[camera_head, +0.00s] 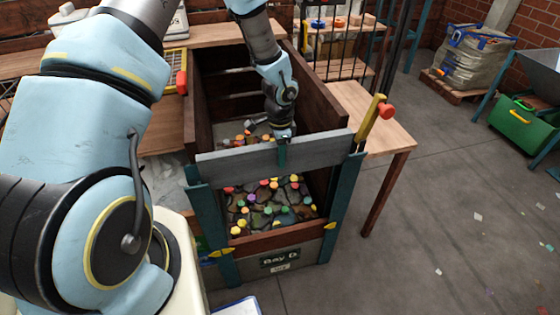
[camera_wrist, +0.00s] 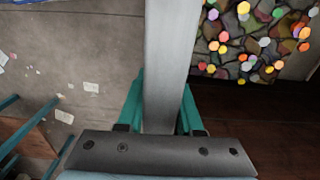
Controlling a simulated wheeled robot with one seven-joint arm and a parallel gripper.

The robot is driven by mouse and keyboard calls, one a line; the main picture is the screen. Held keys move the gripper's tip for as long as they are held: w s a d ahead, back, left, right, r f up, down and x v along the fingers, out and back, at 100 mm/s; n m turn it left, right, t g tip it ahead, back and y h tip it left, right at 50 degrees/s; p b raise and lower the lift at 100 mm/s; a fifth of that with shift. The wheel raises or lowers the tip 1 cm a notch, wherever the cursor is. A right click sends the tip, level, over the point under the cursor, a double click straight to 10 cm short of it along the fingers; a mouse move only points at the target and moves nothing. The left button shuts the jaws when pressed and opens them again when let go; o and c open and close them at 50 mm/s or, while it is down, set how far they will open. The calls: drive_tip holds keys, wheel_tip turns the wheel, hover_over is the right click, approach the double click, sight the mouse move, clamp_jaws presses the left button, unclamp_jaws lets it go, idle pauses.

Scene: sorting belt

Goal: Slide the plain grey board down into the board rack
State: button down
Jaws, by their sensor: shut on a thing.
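The plain grey board (camera_head: 235,164) lies crosswise, nearly level, at the top of the front opening of the bay. My gripper (camera_head: 283,151) is shut on it near the middle of its top edge. In the wrist view, the teal fingers sit on either side of the board (camera_wrist: 170,60). The board rack's teal uprights, left (camera_head: 209,225) and right (camera_head: 344,205), stand at the two sides of the opening. The board's ends are at the upper parts of these uprights. I cannot tell whether the ends sit inside the guides.
Wooden bay walls (camera_head: 318,105) rise behind the board, with a bed of stones and coloured pieces (camera_head: 268,205) inside. A yellow post with a red knob (camera_head: 386,111) stands at the right upright. A wooden table (camera_head: 372,120) is to the right. Open floor lies beyond it.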

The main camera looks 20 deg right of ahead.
wheel_tip(320, 180, up, 11)
drive_tip(key=shift+f, duration=0.1)
idle(0.4)
